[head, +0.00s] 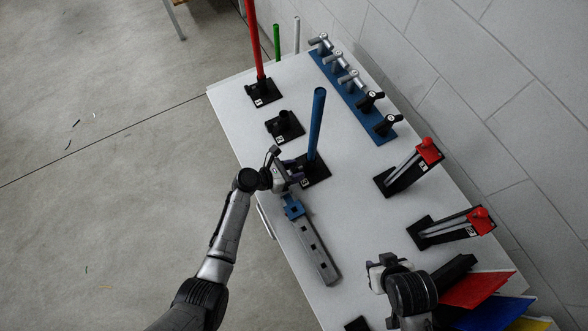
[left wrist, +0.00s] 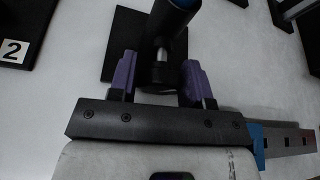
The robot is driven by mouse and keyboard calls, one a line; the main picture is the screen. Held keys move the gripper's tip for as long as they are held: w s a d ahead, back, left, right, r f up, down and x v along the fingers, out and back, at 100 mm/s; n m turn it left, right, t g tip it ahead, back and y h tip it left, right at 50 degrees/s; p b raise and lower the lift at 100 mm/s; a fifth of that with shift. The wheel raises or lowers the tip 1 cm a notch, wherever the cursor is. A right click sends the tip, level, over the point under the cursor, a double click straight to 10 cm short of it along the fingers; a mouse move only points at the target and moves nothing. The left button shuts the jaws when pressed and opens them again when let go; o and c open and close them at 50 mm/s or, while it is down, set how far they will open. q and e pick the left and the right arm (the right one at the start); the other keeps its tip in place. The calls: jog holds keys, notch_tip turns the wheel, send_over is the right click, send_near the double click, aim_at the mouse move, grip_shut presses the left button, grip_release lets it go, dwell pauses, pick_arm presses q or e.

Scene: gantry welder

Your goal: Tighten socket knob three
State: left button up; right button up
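The black socket base three (head: 316,172) is on the table with a blue pole (head: 317,122) standing in it. In the left wrist view the pole (left wrist: 174,16) leans in from the top, with a black knob (left wrist: 158,72) and a silver shaft below it. My left gripper (head: 290,170) is at the near-left side of this socket. Its two purple fingers (left wrist: 158,82) are spread either side of the knob, with gaps visible. My right gripper (head: 385,272) is at the lower right, away from the socket; its fingers are not clear.
Socket two (head: 285,127) is empty; socket one (head: 264,92) holds a red pole (head: 254,40). A grey bar with a blue piece (head: 316,246) lies close to my left gripper. A blue rack (head: 350,92) and red-tipped clamps (head: 410,170) stand on the right.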

pick_arm(q)
jog(key=shift+o, duration=0.3)
jog(key=shift+s+a+r, duration=0.2)
jog(key=shift+a, duration=0.2)
jog(key=p+v, duration=0.1)
jog(key=v, duration=1.2)
jog(key=shift+p, duration=0.4)
jog(key=shift+w, duration=0.1)
